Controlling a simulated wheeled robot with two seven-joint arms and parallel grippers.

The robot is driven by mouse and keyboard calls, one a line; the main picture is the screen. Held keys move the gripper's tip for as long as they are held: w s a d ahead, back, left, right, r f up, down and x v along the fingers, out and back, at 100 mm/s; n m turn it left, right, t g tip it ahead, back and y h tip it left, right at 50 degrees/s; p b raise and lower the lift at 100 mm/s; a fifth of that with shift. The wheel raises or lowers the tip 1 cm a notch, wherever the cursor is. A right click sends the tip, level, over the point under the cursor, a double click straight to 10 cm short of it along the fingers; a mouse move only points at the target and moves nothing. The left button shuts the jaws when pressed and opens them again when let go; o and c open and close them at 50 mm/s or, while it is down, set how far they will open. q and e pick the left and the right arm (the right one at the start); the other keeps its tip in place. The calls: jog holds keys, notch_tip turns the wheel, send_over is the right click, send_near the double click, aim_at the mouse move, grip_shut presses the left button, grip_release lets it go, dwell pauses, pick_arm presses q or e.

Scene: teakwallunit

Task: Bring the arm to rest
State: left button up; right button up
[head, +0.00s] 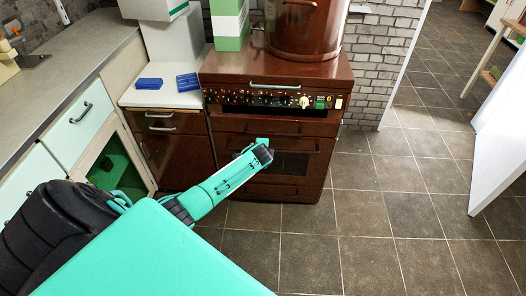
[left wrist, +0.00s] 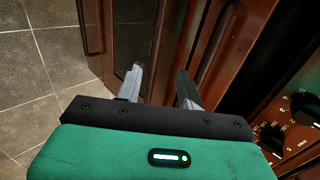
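My left arm (head: 222,184) is teal and black and reaches from the left toward the brown stove (head: 276,110). My left gripper (head: 262,152) is in front of the stove's lower doors in the head view, and its fingers are hard to make out there. In the left wrist view, the left gripper (left wrist: 160,78) shows two grey fingers spread apart with nothing between them. Brown cabinet fronts (left wrist: 232,50) are close beyond the fingers; I cannot tell if they touch. My right gripper is in neither view.
Stove knobs (left wrist: 290,125) are close at the right in the wrist view. A large brown pot (head: 305,28) stands on the stove. Blue boxes (head: 187,81) lie on the counter to its left. A white panel (head: 500,130) stands at the right. Tiled floor (head: 390,210) between is clear.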

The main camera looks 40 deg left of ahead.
pick_arm(q)
jog(key=shift+f, duration=0.1)
dwell(0.3)
jog(key=s+d+f+n+g+h+p, duration=0.1)
jog(key=s+d+f, duration=0.2)
jog(key=s+f, duration=0.55)
jog(key=s+d+f+n+g+h+p, duration=0.1)
jog(key=s+d+f+n+p, duration=0.15)
jog(key=s+f, duration=0.55)
jog(key=s+d+f+g+h+p, duration=0.15)
jog(key=s+d+f, duration=0.25)
jog(key=s+f, duration=0.45)
jog(key=s+d+f+n+g, duration=0.1)
jog(key=s+d+f+n, duration=0.1)
jog(key=s, duration=1)
jog(key=s+d+f+n+g+h+p, duration=0.1)
jog(key=s+d, duration=0.4)
jog(key=s, duration=0.7)
jog(key=s+d+f+n+g+p, duration=0.1)
jog(key=s+d+f+n, duration=0.1)
jog(key=s, duration=1.1)
jog(key=shift+d+f+n+g, duration=0.35)
jog(key=shift+d+f, duration=0.45)
jog(key=shift+d, duration=0.4)
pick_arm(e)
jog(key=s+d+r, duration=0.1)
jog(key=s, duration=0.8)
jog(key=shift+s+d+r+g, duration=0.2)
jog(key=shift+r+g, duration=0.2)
